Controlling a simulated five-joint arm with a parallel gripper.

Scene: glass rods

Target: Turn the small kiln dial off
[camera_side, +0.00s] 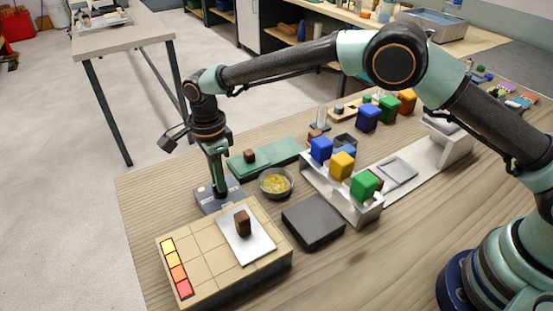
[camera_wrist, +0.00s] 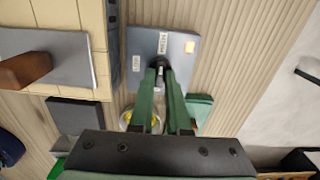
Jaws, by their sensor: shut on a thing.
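The grey dial box (camera_side: 206,203) sits on the wooden table behind the tan tiled block in the side view. In the wrist view the box (camera_wrist: 180,70) shows several small pale labels around a dark dial (camera_wrist: 159,63). My gripper (camera_side: 219,189) points down over the box, and its green fingers (camera_wrist: 161,72) are closed on the dial in the wrist view. The fingers hide much of the dial, so its pointing direction cannot be told. The label words are too small to read surely.
The tan tiled block (camera_side: 208,250) with yellow-to-red squares stands in front, bearing a pale plate (camera_side: 260,250) and brown block (camera_side: 243,222). A yellow-filled bowl (camera_side: 276,183), dark slab (camera_side: 313,222) and green mat (camera_side: 278,153) lie close by. A white rack (camera_side: 345,205) holds coloured cubes.

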